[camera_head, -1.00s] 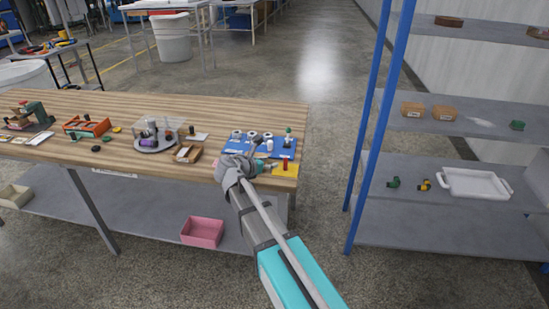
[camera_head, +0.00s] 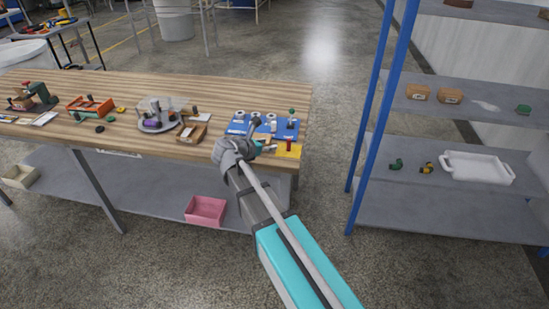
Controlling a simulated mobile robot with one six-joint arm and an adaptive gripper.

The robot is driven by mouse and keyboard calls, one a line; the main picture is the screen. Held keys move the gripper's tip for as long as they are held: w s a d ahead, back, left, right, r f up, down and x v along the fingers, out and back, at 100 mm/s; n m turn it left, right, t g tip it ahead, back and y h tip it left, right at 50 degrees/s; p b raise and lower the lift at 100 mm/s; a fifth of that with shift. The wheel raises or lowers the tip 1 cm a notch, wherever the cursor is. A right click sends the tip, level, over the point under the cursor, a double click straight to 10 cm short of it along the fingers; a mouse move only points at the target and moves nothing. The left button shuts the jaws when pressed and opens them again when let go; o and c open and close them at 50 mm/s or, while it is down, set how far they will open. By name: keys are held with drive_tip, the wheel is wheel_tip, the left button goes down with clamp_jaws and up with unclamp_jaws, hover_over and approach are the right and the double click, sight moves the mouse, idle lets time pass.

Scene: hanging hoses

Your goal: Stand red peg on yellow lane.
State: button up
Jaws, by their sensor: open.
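The red peg (camera_head: 289,144) is small and appears upright on the yellow lane (camera_head: 295,153), at the table's right front corner. My gripper (camera_head: 259,132) is at the end of my arm, left of the red peg and apart from it, near the left end of the yellow lane. It is open; its fingers are small and hard to make out against the blue board. My wrist hides part of the table edge and the board's front left side.
The blue board (camera_head: 238,129) behind the lane carries several white round pieces and a green-topped peg (camera_head: 291,114). A blue-posted shelf (camera_head: 385,110) rises right of the table, across a floor gap.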

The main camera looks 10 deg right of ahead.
drive_tip(key=s+d+f+m+g+y, duration=0.3)
drive_tip(key=s+m, duration=0.4)
drive_tip(key=m, duration=0.1)
drive_tip(key=s+d+f+m+g+y, duration=0.2)
drive_tip(key=s+d+f+m+y, duration=0.1)
drive_tip(key=s+m, duration=0.4)
drive_tip(key=s+d+f+m+g+y, duration=0.2)
drive_tip(key=s+m, duration=0.5)
drive_tip(key=m, duration=0.4)
wheel_tip(320, 180, down, 4)
drive_tip(key=shift+s+d+r+g+y, duration=0.25)
drive_tip(key=shift+s+d+g+y, duration=0.15)
drive_tip(key=shift+g+y, duration=0.55)
